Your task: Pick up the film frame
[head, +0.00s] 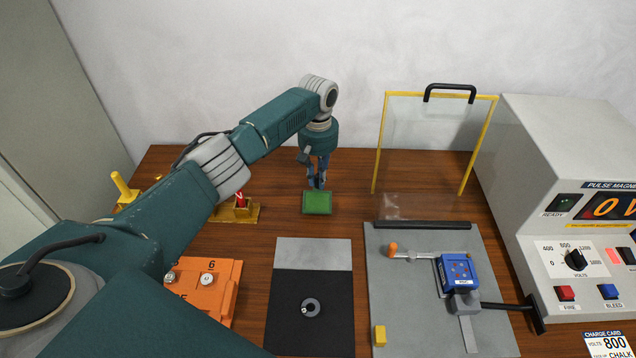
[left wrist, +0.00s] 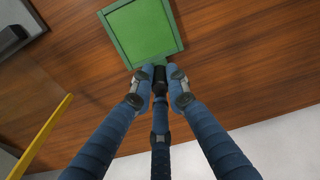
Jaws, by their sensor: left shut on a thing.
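The film frame (head: 317,203) is a flat green square with a darker green rim, at the back middle of the wooden table. It also shows in the left wrist view (left wrist: 143,32), with a small dark tab at its near edge. My left gripper (head: 317,184) comes down from above behind the frame. In the left wrist view its blue fingers (left wrist: 160,78) are closed around the dark tab. I cannot tell whether the frame touches the table or is slightly above it. My right gripper is not in view.
A black-and-grey mat (head: 312,255) with a dark ring lies in front. Right of it is a grey plate (head: 400,300) with a blue device (head: 457,272). A clear yellow-framed shield (head: 379,140) stands behind. An orange block (head: 210,290) is left; a pulse magnetizer (head: 560,150) is right.

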